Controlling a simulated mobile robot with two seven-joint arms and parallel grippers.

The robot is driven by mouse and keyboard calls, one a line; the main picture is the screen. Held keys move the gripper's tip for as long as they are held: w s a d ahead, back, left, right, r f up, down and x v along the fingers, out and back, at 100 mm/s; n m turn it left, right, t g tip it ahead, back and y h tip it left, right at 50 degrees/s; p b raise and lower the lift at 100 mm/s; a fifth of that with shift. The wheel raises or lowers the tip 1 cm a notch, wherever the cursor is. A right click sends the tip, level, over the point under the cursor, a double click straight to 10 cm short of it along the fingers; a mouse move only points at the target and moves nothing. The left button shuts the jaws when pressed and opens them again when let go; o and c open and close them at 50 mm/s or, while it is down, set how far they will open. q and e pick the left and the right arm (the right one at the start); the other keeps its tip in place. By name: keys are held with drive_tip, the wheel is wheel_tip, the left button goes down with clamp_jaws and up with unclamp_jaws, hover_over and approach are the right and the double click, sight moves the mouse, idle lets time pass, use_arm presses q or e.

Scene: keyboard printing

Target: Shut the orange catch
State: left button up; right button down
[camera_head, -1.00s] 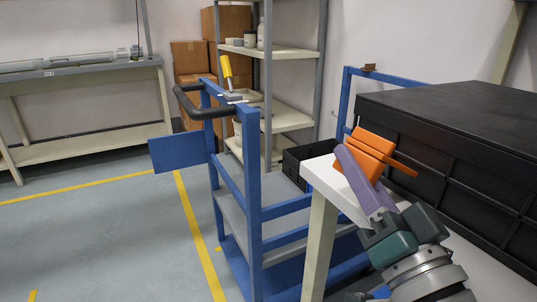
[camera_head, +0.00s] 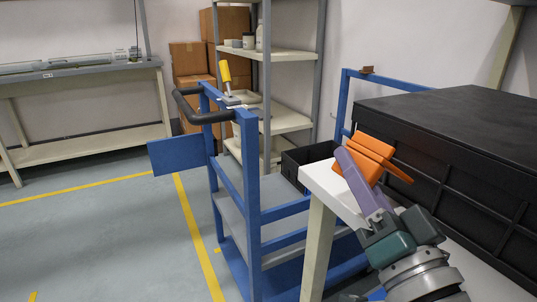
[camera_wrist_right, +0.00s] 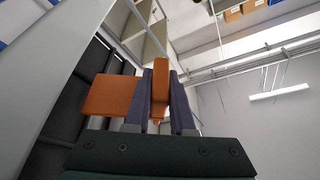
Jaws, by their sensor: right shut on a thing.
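The orange catch (camera_head: 370,152) is at the near left end of the large black case, above the white table's corner. Its lever part stands out from a wider orange plate. My right gripper (camera_head: 350,170) has its purple fingers at the catch. In the right wrist view, the fingers (camera_wrist_right: 161,95) are close together with an orange piece (camera_wrist_right: 158,90) between them, and a flat orange plate (camera_wrist_right: 108,95) lies to the left. The fingers hide part of the catch in the head view. My left gripper is not seen.
The black case (camera_head: 455,120) fills the right side, on the white table (camera_head: 328,185). A blue cart (camera_head: 247,190) with a black bin (camera_head: 300,165) stands to the left. Shelves (camera_head: 290,54) and boxes are behind. Floor at the left is clear.

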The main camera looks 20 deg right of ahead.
drive_tip(key=d+r+m+g+p, duration=0.1)
drive_tip(key=m+p, duration=0.2)
drive_tip(key=d+r+m+g+h+p, duration=0.1)
drive_tip(key=r+m+p, duration=0.1)
drive_tip(key=m+p, duration=0.1)
drive_tip(key=d+r+m+g+h+p, duration=0.1)
drive_tip(key=r+m+p, duration=0.1)
drive_tip(key=m+p, duration=0.1)
drive_tip(key=shift+w+d+r, duration=0.15)
drive_tip(key=shift+d, duration=0.05)
drive_tip(key=shift+d+r+m+g+p, duration=0.25)
drive_tip(key=shift+d+m+g+p, duration=0.15)
drive_tip(key=shift+d+m+p, duration=0.5)
drive_tip(key=shift+w+d+m+p, duration=0.1)
drive_tip(key=shift+d+m+p, duration=0.2)
drive_tip(key=shift+m+p, duration=0.5)
drive_tip(key=c, duration=0.8)
unclamp_jaws()
drive_tip(key=shift+o, duration=0.2)
